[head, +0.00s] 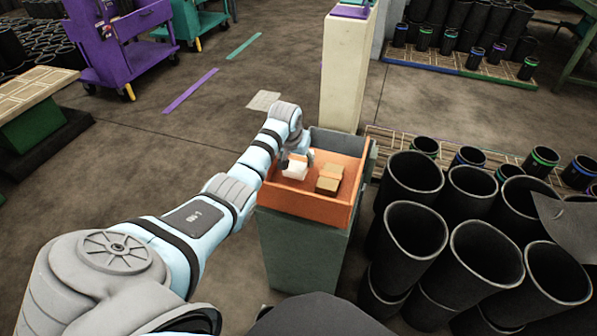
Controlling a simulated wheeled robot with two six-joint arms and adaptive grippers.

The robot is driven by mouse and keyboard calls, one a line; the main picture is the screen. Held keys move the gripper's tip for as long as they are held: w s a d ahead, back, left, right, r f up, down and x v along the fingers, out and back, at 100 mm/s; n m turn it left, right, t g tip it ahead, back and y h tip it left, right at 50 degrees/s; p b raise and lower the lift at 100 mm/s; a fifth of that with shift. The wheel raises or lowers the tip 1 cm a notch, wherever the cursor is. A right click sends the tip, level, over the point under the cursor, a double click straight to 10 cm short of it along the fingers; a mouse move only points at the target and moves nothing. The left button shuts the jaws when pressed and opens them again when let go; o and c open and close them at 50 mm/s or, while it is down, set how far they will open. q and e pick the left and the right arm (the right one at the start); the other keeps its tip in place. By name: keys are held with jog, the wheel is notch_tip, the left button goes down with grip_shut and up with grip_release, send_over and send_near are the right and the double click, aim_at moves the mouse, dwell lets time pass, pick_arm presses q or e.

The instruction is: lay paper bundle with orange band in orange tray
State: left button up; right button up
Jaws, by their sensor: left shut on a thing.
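The orange tray (293,206) sits on top of a grey-green stand in the middle of the view. A small white paper bundle (294,171) is inside the tray's outline, toward its left side. My left gripper (297,160) reaches in from the left and is shut on this bundle from above. I cannot make out a band on it, nor whether it touches the tray floor. Tan blocks (329,180) lie in the tray just right of the bundle. My right gripper is not in view.
The grey-green stand (305,250) holds the tray. A cream pillar (343,75) rises behind it. Several large black rubber sleeves (413,235) crowd the right side. A purple cart (115,50) stands at the back left. The floor left of the stand is mostly clear.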

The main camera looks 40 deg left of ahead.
pick_arm(q)
notch_tip(320, 180, down, 4)
jog(key=shift+s+r+b, duration=0.1)
jog(key=shift+r+b, duration=0.1)
jog(key=shift+b, duration=0.5)
jog(key=shift+f, duration=0.1)
jog(key=o, duration=1.3)
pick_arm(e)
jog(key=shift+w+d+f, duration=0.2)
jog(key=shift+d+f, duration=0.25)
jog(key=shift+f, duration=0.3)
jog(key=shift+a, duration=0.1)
